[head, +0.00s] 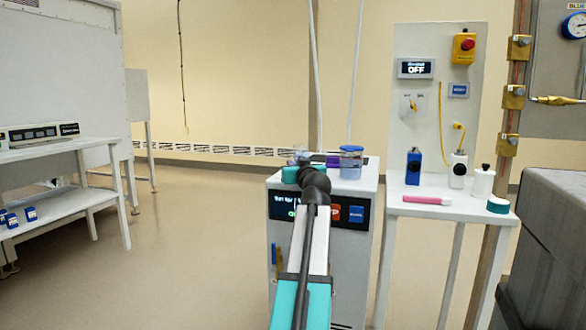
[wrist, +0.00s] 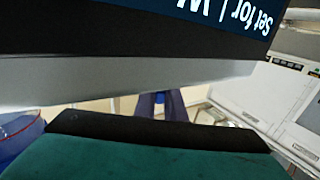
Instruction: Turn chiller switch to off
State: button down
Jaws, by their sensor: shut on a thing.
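The chiller appears to be the white box (head: 350,260) at the centre of the head view. Its dark front panel (head: 282,207) carries "Set for" text, a green mark and an orange block (head: 357,214). My arm covers the middle of that panel, and I cannot make out the switch. My gripper (head: 300,172) is at the box, its teal part showing near the top edge, mostly behind my arm. In the wrist view, my teal, black-edged gripper (wrist: 160,128) is close below the inverted panel (wrist: 225,18). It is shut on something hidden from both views.
A lidded jar (head: 351,162) stands on the box top. To the right, a white table (head: 455,212) holds bottles and a pink item, with an OFF display (head: 416,68) on the board behind. A dark grey block (head: 545,240) is at far right.

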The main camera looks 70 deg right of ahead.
jog(key=shift+s+r, duration=0.2)
jog(key=shift+r, duration=0.15)
jog(key=c, duration=1.8)
grip_release()
jog(key=shift+a, duration=0.1)
jog(key=shift+c, duration=0.2)
jog(key=shift+f, duration=0.1)
jog(key=shift+a, duration=0.1)
jog(key=p+v, duration=0.4)
jog(key=v, duration=0.9)
jog(key=shift+s+a, duration=0.2)
jog(key=shift+s, duration=0.05)
jog(key=shift+w, duration=0.1)
